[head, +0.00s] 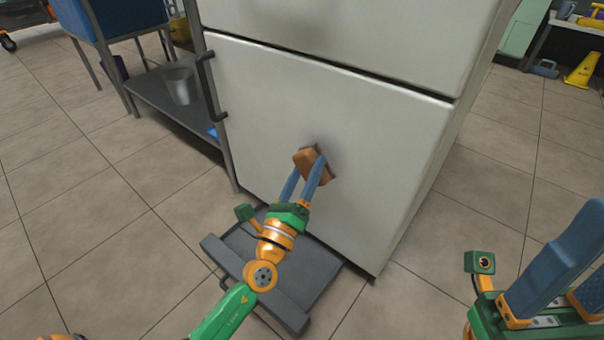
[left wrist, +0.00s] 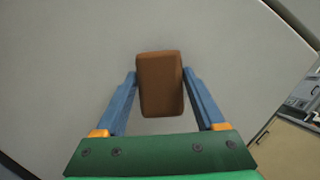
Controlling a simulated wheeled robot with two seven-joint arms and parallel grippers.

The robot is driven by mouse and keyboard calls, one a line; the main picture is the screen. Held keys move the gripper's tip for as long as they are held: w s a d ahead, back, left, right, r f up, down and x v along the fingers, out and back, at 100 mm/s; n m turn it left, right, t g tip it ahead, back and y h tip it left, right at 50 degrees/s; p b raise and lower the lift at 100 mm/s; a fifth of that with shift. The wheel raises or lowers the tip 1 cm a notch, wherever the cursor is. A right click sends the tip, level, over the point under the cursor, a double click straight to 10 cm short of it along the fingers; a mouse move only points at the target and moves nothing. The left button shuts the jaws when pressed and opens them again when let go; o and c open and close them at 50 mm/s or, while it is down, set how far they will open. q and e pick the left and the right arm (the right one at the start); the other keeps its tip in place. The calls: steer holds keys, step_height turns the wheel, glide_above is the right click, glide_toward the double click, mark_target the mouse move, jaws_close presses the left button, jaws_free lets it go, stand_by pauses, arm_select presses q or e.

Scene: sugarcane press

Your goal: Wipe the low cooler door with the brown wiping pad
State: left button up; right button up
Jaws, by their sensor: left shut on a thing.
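The low cooler door (head: 270,100) is a pale, upright panel with a dark handle (head: 211,85) at its left edge. The brown wiping pad (head: 308,162) is at the middle of this door and seems to touch it. A faint grey shade lies on the door around the pad. My left gripper (head: 314,172) is shut on the pad, with a blue finger on each side. In the left wrist view the pad (left wrist: 160,85) sits between the fingertips, in front of the pale door (left wrist: 60,70). My right gripper (head: 578,275) is open and empty at the lower right, away from the door.
A grey platform (head: 315,270) is on the floor before the cooler. At the left, a metal shelf (head: 150,92) holds a bucket (head: 180,85). A yellow floor sign (head: 582,70) stands far right.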

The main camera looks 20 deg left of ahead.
mark_target(296, 168)
arm_select(q)
steer(key=shift+w+d, duration=0.2)
steer(key=shift+w, duration=0.3)
steer(key=shift+w+d, duration=0.15)
steer(key=shift+w, duration=0.3)
stand_by(0.5)
steer(key=a+b, duration=0.1)
steer(key=w+a, duration=0.1)
steer(key=a, duration=0.1)
steer(key=shift+a+f+b, duration=0.1)
steer(key=shift+b, duration=0.3)
steer(key=shift+w+a, duration=0.2)
steer(key=shift+a, duration=0.1)
steer(key=shift+c, duration=0.6)
steer(key=shift+s+d+r, duration=0.1)
steer(key=shift+d+r, duration=0.1)
steer(key=shift+d, duration=0.15)
steer(key=shift+s+d+f+p, duration=0.1)
steer(key=shift+s+d+p, duration=0.15)
steer(key=shift+d, duration=0.55)
steer(key=shift+s+d+p, duration=0.1)
steer(key=shift+s+d, duration=0.25)
steer(key=shift+d, duration=0.45)
steer(key=shift+s+a, duration=0.35)
steer(key=shift+s, duration=0.6)
steer(key=shift+s+a, duration=0.4)
steer(key=shift+s, duration=0.55)
steer(key=shift+s+a, duration=0.35)
steer(key=shift+s, duration=0.6)
